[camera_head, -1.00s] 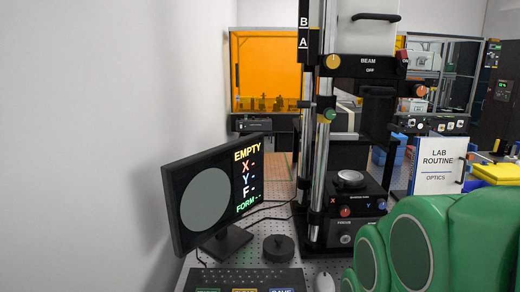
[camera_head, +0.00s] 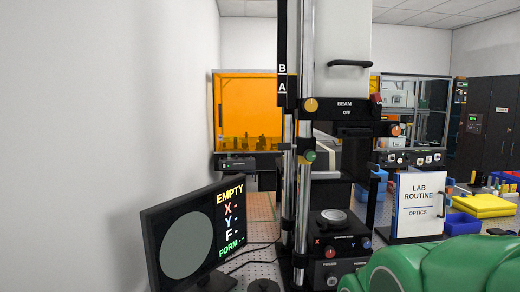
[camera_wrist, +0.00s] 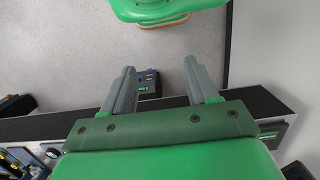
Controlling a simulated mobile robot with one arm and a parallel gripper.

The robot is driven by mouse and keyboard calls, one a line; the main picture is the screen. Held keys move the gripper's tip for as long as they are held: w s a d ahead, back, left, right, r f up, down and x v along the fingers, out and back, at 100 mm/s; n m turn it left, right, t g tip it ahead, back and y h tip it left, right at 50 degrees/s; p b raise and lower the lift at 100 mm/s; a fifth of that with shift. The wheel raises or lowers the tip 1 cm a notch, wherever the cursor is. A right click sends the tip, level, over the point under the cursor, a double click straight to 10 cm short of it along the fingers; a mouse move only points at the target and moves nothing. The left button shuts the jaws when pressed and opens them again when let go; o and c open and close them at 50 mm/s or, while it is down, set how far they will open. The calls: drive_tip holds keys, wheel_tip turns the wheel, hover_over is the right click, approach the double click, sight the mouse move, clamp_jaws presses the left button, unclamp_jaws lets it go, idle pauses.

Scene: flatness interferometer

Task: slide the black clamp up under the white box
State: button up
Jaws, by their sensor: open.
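The white box (camera_head: 342,45), with a black handle, sits high on the twin chrome column in the head view. Below it is the black beam unit marked BEAM OFF (camera_head: 345,110), with orange knobs. The clamp and white box are not visible in the wrist view.
A round stage (camera_head: 334,216) stands at the column's foot. A monitor (camera_head: 195,235) reading EMPTY is at left. A LAB ROUTINE sign (camera_head: 420,203) and yellow trays (camera_head: 485,205) are at right. My green arm fills the lower right.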

idle(0.4)
drive_tip(key=shift+c, duration=0.9)
drive_tip(key=n+t+h, duration=0.6)
drive_tip(key=n+t, duration=0.8)
drive_tip(key=t, duration=0.2)
approach(286, 147)
drive_tip(key=x, duration=0.5)
drive_tip(key=shift+a+f, duration=0.3)
drive_tip(key=shift+a, duration=0.05)
drive_tip(key=shift+w+r, duration=0.2)
drive_tip(key=shift+r, duration=0.1)
drive_tip(key=shift+w+d+r+n, duration=0.1)
drive_tip(key=shift+n, duration=0.2)
drive_tip(key=shift+x, duration=3.85)
